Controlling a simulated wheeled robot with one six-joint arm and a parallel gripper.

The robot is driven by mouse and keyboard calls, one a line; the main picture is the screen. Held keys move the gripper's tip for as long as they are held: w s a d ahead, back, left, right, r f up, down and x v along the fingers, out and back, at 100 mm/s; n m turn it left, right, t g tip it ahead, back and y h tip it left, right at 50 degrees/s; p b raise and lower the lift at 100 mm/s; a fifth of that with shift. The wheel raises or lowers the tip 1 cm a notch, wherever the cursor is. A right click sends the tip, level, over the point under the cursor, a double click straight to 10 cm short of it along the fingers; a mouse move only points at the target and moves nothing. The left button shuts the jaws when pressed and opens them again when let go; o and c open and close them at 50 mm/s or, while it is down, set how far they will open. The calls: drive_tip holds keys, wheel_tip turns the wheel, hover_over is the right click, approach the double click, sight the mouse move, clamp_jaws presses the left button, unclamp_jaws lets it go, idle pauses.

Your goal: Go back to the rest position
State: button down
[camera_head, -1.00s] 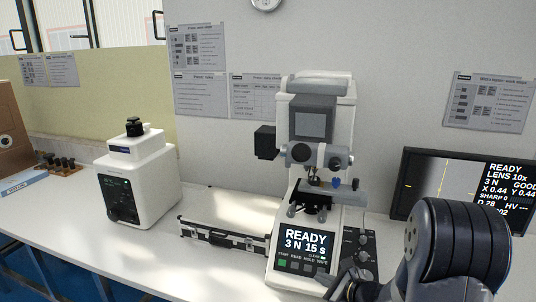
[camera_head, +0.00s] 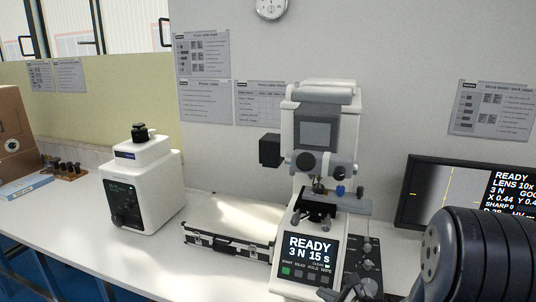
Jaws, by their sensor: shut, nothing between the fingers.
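My gripper (camera_head: 340,293) shows at the bottom edge, in front of the lower right of the hardness tester (camera_head: 318,125). Its fingers are shut and empty, and much of it is cut off by the picture's edge. My dark arm link fills the lower right corner. The white and grey tester stands upright on the bench, and its front screen (camera_head: 309,247) reads READY, 3 N 15 s. I cannot tell how far the gripper is from the panel.
A monitor (camera_head: 430,190) stands at the right, partly hidden by my arm. A silver case (camera_head: 232,213) lies left of the tester. A white device (camera_head: 142,185) stands farther left, with a brown box (camera_head: 14,135) beyond. The front left of the white bench (camera_head: 80,235) is clear.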

drive_tip(key=shift+w+f, duration=0.1)
drive_tip(key=w+f+b, duration=0.1)
drive_tip(key=w+d+f+b, duration=0.1)
drive_tip(key=w, duration=0.1)
drive_tip(key=w+f+b, duration=0.1)
drive_tip(key=shift+w+d+f, duration=0.15)
drive_tip(key=shift+w+d, duration=0.1)
drive_tip(key=shift+w, duration=0.05)
